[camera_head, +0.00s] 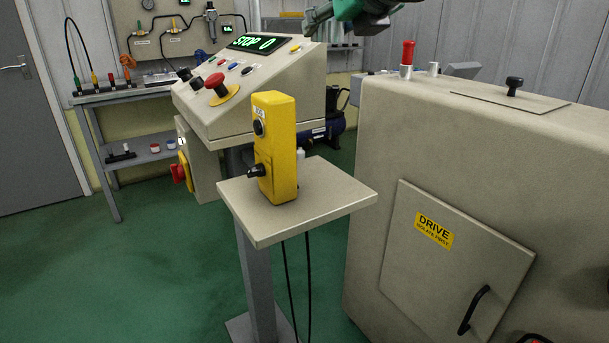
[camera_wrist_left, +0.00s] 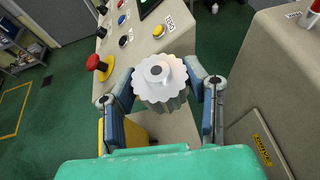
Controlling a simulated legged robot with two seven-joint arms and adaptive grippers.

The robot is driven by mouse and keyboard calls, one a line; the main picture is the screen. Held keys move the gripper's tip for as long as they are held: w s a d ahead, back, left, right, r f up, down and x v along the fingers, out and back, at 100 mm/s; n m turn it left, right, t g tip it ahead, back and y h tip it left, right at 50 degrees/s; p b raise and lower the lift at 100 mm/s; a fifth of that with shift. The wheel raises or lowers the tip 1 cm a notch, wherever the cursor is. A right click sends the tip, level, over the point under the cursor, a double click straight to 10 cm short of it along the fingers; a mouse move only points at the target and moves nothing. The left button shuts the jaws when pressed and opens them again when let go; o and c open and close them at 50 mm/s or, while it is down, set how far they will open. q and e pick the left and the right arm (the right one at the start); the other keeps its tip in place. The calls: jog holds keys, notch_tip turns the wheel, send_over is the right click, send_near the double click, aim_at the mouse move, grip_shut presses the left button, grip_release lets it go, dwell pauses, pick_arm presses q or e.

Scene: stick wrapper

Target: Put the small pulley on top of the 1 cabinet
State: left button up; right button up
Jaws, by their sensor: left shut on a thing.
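A white toothed pulley (camera_wrist_left: 160,84) with a dark centre hole sits between the fingers of my left gripper (camera_wrist_left: 162,92) in the left wrist view. The fingers press on its two sides. In the head view my left gripper (camera_head: 318,18) shows at the top, above the right end of the control console; I cannot make out the pulley there. A beige cabinet (camera_head: 203,170) with a red and yellow switch is below the console's left side. A small mark on it may read 1, too small to be sure. My right gripper is not seen.
The console (camera_head: 260,85) has a red emergency button and a STOP 0 display. A yellow control box (camera_head: 275,150) stands on a pedestal shelf (camera_head: 335,195). A large beige machine (camera_head: 490,150) with a DRIVE door fills the right. Green floor is open at the left.

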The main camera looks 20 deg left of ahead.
pick_arm(q)
notch_tip(320, 180, down, 6)
jog(key=s+b, duration=0.1)
jog(key=b, duration=0.6)
send_over(323, 179)
notch_tip(323, 179, down, 13)
jog(key=shift+r, duration=0.1)
notch_tip(323, 179, down, 5)
jog(key=shift+w+b, duration=0.1)
jog(key=shift+b, duration=0.5)
jog(key=o, duration=1.2)
jog(key=shift+o, duration=0.2)
